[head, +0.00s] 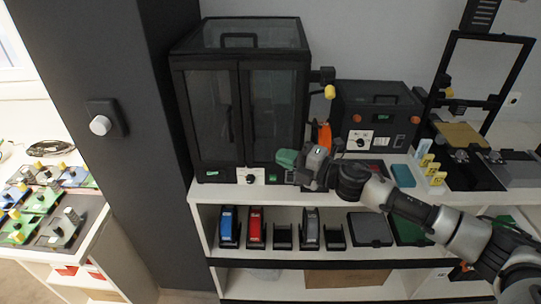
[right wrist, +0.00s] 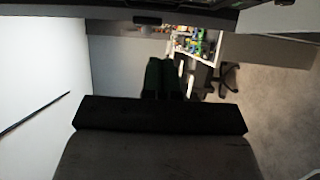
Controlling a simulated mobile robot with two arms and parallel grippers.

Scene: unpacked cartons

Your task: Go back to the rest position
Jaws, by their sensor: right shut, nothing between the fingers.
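My right gripper (head: 287,158) is at the end of the right arm, which reaches in from the lower right in the head view. It has green fingertips and is held in front of the black cabinet's lower right corner, above the front of the white shelf. In the right wrist view its dark green fingers (right wrist: 163,77) lie side by side, shut, with nothing seen between them. My left gripper does not show in either view.
A black cabinet (head: 218,120) with glass doors stands on the white shelf unit (head: 350,196). A black box (head: 375,105) and a framed device (head: 483,80) stand to its right. Colored holders (head: 255,226) line the lower shelf. A dark pillar (head: 125,150) separates the left table (head: 90,222).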

